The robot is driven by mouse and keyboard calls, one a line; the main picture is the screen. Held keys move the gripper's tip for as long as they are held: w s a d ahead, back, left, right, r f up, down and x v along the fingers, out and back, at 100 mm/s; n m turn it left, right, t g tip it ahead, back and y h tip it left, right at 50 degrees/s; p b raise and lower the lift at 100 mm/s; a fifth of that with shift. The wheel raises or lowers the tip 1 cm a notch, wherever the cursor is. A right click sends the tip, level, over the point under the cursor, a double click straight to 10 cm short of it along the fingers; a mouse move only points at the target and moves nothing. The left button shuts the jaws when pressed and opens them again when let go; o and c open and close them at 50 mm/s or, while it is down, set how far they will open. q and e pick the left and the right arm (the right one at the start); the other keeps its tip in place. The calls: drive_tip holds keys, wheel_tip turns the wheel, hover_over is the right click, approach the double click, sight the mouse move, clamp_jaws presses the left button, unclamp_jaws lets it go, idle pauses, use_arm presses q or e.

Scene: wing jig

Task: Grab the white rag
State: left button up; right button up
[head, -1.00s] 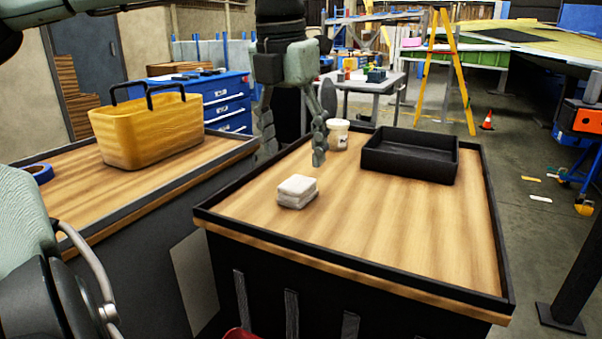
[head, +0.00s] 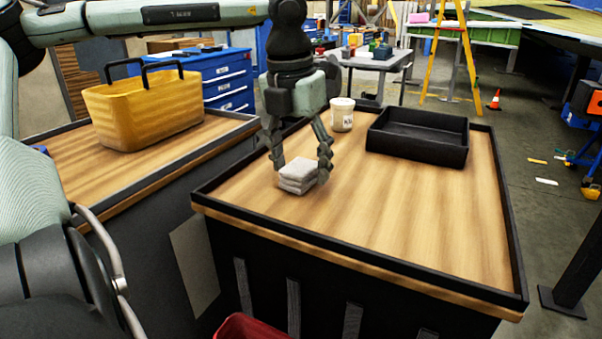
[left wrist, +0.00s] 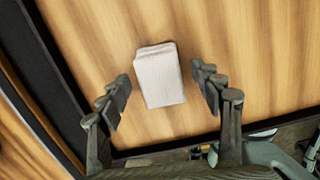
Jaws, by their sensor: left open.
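The white rag (head: 298,175) is a folded, stacked pad lying on the wooden cart top near its left edge. It also shows in the left wrist view (left wrist: 158,78), between and slightly beyond the fingertips. My left gripper (head: 300,172) points down over the rag with its fingers spread, one on each side of it. In the left wrist view my left gripper (left wrist: 162,90) is open, with a gap between the rag and each finger. My right gripper is not in view.
A black tray (head: 375,145) and a white tub (head: 342,115) stand at the back of the cart top. A raised dark rim (head: 515,235) borders it. A yellow basket (head: 140,115) stands on the neighbouring table. The front and right of the cart top are clear.

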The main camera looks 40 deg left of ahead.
use_arm(q)
drive_tip(key=shift+c, duration=0.4)
drive_tip(key=c, duration=1.2)
